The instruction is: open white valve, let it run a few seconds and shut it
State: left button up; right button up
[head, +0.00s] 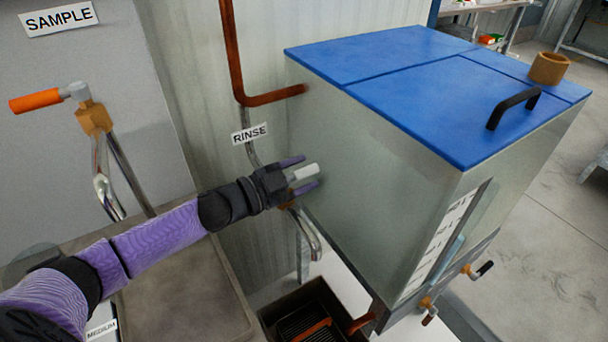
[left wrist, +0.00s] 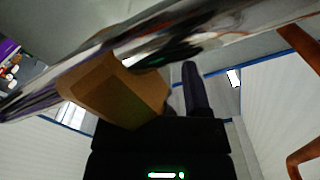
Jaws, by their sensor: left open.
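The white valve handle (head: 305,172) shows under the RINSE label (head: 249,133), beside the tank wall. My left gripper (head: 304,174) is open, with one purple finger on each side of the white handle. I cannot tell whether the fingers touch it. The gripper hides most of the valve body. A curved metal spout (head: 311,240) hangs below, and I see no clear stream from it. In the left wrist view a brass-coloured block (left wrist: 120,92) lies close to one dark finger (left wrist: 195,88). My right gripper is not in view.
A tank with a blue lid (head: 440,85) stands close on the right. An orange-handled valve (head: 36,101) is at the left under the SAMPLE label (head: 59,19). A dark drain box (head: 310,315) sits below.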

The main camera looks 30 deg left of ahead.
pick_arm(q)
jog(key=shift+w+d, duration=0.25)
jog(key=shift+w, duration=0.15)
grip_shut()
dwell(1.2)
